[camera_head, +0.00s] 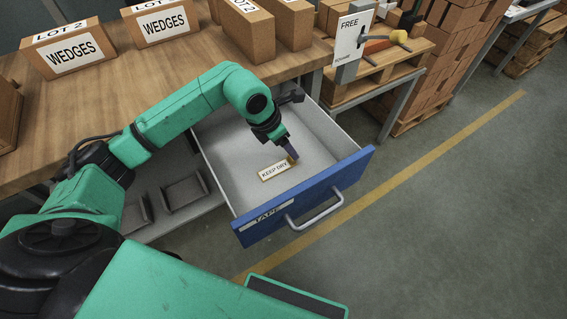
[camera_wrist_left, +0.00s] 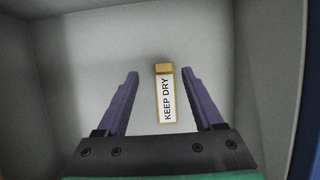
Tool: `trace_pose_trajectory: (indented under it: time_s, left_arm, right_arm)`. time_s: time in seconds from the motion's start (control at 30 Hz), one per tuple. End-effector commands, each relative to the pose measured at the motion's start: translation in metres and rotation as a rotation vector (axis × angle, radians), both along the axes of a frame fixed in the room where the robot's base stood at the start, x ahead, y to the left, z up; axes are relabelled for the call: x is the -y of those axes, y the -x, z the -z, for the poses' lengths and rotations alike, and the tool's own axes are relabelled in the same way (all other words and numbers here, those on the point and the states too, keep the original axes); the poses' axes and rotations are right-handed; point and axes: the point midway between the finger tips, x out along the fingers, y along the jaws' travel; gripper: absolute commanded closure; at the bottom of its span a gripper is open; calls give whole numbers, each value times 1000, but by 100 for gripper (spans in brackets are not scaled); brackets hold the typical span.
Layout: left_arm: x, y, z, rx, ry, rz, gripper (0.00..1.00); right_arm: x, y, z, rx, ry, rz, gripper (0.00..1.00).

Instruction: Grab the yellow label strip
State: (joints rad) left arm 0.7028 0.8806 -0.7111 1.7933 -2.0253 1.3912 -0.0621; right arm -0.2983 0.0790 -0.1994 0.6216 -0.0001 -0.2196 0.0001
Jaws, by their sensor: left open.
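The yellow label strip (camera_head: 274,170) has a white face reading "KEEP DRY". It lies on the bottom of the open blue-fronted drawer (camera_head: 300,208), which is marked "TAPE". My left gripper (camera_head: 291,157) reaches down into the drawer beside the strip's right end. In the left wrist view the strip (camera_wrist_left: 165,94) shows between the two purple fingers of my open left gripper (camera_wrist_left: 158,80), nearer the right finger. The strip appears apart from both fingers. I see no right gripper.
The wooden bench top (camera_head: 150,85) carries "WEDGES" boxes (camera_head: 66,50) at the back. A "FREE" sign (camera_head: 352,36) and brick pallets stand at the right. Floor right of the drawer is clear. Dark bins (camera_head: 184,191) sit under the bench.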

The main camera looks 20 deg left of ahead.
Motion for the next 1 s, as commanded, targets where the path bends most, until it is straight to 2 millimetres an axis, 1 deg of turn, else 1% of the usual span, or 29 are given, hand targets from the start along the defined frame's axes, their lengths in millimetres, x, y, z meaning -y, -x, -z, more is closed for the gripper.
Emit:
trace_pose_trajectory:
  time_s: [0.17, 0.23, 0.3, 0.47, 0.5, 0.57, 0.6, 0.67, 0.7, 1.0]
  left_arm:
    - [12, -3, 30, -4, 2, 2, 31]
    - [14, -8, 41, -2, 3, -1, 31]
    - [15, -10, 47, 0, 0, 1, 31]
    - [15, -11, 48, 2, 0, 1, 31]
    - [15, -11, 48, 2, 0, 1, 35]
    - [15, -11, 47, 2, 0, 1, 58]
    - [15, -11, 47, 2, 0, 1, 73]
    - [15, -10, 47, 0, 0, 1, 96]
    - [15, -10, 47, 1, 0, 1, 100]
    - [15, -11, 45, 1, 0, 1, 100]
  right_arm:
    - [0, 1, -5, -2, 0, 0, 50]
    - [0, 2, -4, -3, 1, 0, 50]
    - [0, 2, -4, -4, 1, 0, 50]
    - [0, 2, -4, -4, 1, -1, 50]
    - [0, 3, -4, -4, 1, -1, 50]
    - [0, 3, -4, -5, 1, -1, 50]
    - [0, 3, -4, -5, 1, -1, 50]
    - [1, 3, -4, -5, 1, -1, 50]
    - [0, 3, -4, -5, 1, -1, 50]
    - [1, 3, -4, -5, 1, -1, 50]
